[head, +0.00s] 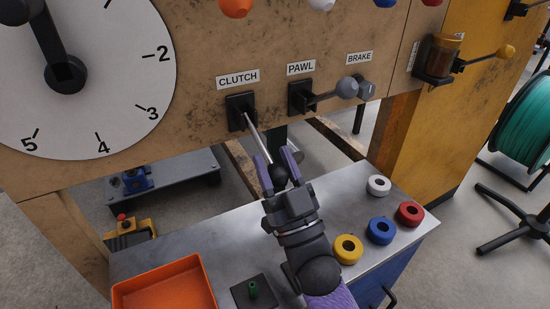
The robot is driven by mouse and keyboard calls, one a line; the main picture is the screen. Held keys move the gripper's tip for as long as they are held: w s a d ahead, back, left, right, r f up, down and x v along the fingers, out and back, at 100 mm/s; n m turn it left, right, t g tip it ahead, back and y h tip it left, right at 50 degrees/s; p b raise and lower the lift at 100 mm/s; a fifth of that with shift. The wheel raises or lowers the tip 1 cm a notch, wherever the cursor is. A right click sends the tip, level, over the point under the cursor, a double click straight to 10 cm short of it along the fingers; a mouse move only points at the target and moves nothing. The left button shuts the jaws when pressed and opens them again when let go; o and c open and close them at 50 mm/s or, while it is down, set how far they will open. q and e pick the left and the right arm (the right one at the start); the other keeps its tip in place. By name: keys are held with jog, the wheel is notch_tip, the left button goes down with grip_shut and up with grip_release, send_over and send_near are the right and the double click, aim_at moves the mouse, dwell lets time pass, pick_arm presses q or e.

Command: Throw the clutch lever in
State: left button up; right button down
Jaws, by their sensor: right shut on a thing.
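The clutch lever (256,137) is a thin metal rod with a dark round knob, coming out of a black slotted plate (241,110) under the CLUTCH label (238,78) on the wooden panel. The rod points down and out from the panel, towards me. My right gripper (278,172) is shut on the lever's dark knob, with its purple-grey fingers on either side of it. My left gripper is not in view.
The PAWL (302,97) and BRAKE (366,89) levers with grey knobs stand close right of the clutch. Below is a metal bench (215,236) with an orange tray (205,270) and white, red, blue and yellow (348,249) rings. A large dial (110,60) is at left.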

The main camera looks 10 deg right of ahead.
aim_at(263, 152)
jog(key=shift+w+a+f, duration=0.1)
jog(key=shift+w+f, duration=0.05)
jog(key=shift+f, duration=0.5)
jog(key=shift+w+f, duration=0.15)
jog(key=shift+f, duration=0.45)
jog(key=shift+w+f+b, duration=0.1)
jog(key=shift+f+b, duration=0.15)
jog(key=shift+b, duration=0.1)
jog(key=c, duration=0.6)
grip_release()
jog(key=o, duration=0.4)
jog(key=shift+r, duration=0.1)
jog(key=shift+c, duration=0.2)
